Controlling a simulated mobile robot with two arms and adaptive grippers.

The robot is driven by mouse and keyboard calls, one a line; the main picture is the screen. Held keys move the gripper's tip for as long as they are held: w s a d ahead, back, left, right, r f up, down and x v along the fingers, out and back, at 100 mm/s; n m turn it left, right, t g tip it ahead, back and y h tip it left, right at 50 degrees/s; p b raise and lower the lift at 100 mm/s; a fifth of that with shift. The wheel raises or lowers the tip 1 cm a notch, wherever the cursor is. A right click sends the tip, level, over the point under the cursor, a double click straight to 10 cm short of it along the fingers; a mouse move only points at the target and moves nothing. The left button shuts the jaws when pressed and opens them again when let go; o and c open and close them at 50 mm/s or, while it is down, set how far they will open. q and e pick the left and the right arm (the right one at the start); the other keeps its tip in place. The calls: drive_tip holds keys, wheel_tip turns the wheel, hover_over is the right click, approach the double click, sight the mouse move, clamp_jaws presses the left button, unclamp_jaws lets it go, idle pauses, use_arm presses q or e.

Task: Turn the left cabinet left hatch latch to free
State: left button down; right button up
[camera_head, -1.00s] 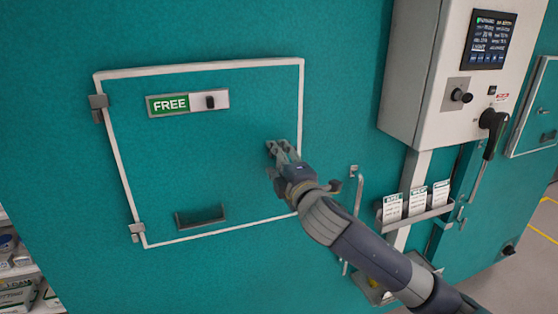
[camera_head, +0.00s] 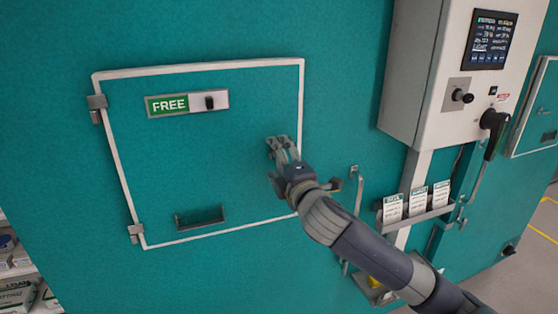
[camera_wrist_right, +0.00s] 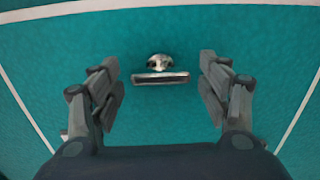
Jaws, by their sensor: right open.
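The left hatch (camera_head: 150,190) is a teal panel in a white frame on the cabinet front, and it looks closed. A green plate reading FREE (camera_head: 168,105), with a dark knob beside it, is near its top. My right gripper (camera_head: 281,142) is in front of the hatch near its right edge and hides what lies behind it. In the right wrist view, a silver latch (camera_wrist_right: 160,77) with a round hub and a flat bar shows between the fingers. My right gripper (camera_wrist_right: 160,90) is open, its fingers to either side of the latch, no contact visible. The left gripper is out of view.
A recessed pull (camera_head: 200,217) is low on the hatch, and hinges (camera_head: 97,102) are at its left. A vertical handle (camera_head: 358,205) is right of the hatch. A control box (camera_head: 440,80) and a card rack (camera_head: 418,212) are farther right. The hatch's left half is unobstructed.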

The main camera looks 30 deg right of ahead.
drive_tip(key=v, duration=0.7)
drive_tip(key=shift+s, duration=0.3)
idle(0.3)
